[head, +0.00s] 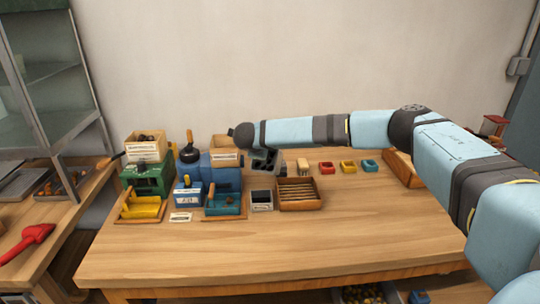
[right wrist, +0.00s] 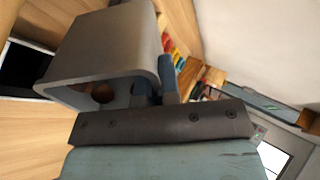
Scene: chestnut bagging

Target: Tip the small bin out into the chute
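The small bin (right wrist: 110,42) is grey and box-shaped, with a few brown chestnuts (right wrist: 103,92) showing inside its open mouth. My right gripper (right wrist: 155,88) is shut on its near wall, and the bin looks tilted. In the head view the bin (head: 266,162) hangs above the back of the table, just right of the blue machine (head: 222,172); my right gripper (head: 258,152) is largely hidden by the arm there. I cannot tell for sure which part is the chute. My left gripper is not in view.
Red (head: 326,168), yellow (head: 348,167) and teal (head: 370,166) small trays line the back. The table's front is clear.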

